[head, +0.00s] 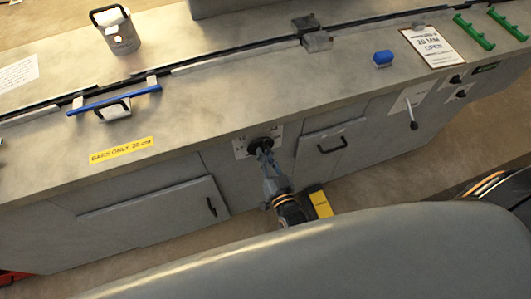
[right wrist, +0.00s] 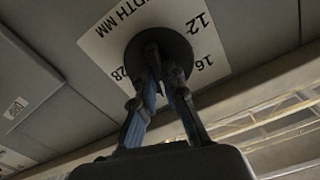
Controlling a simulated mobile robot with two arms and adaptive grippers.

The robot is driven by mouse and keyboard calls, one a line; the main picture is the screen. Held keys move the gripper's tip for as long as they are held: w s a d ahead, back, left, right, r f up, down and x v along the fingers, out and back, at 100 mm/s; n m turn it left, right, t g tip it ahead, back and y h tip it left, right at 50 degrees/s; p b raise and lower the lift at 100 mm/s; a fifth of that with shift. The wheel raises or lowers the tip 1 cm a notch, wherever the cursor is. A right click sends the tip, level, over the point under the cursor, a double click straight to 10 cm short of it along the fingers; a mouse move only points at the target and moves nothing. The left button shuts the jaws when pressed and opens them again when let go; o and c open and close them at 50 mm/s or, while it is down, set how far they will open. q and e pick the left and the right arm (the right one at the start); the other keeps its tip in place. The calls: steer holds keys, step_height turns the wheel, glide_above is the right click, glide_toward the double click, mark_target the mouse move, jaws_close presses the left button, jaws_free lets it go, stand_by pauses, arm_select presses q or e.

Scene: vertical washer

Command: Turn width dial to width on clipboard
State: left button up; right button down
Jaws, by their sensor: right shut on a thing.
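The black width dial (head: 262,144) sits on a white scale plate on the front of the grey machine. My right gripper (head: 266,158) reaches up from below and is shut on the dial. The clipboard (head: 432,46) lies on the machine top at the right and reads "20 MM" and "OPEN". My left gripper is not in view.
A blue bar (head: 114,99) lies on the top at the left, near a grey canister (head: 118,32). A lever (head: 411,114) and a door handle (head: 332,145) stick out in front.

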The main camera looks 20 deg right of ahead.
steer(key=shift+n, duration=1.3)
steer(key=shift+f+n, duration=0.1)
steer(key=shift+n, duration=0.2)
steer(key=c, duration=1.4)
jaws_free()
steer(key=shift+s, duration=0.1)
steer(key=s, duration=1.2)
steer(key=shift+d, duration=0.15)
steer(key=shift+w, duration=0.1)
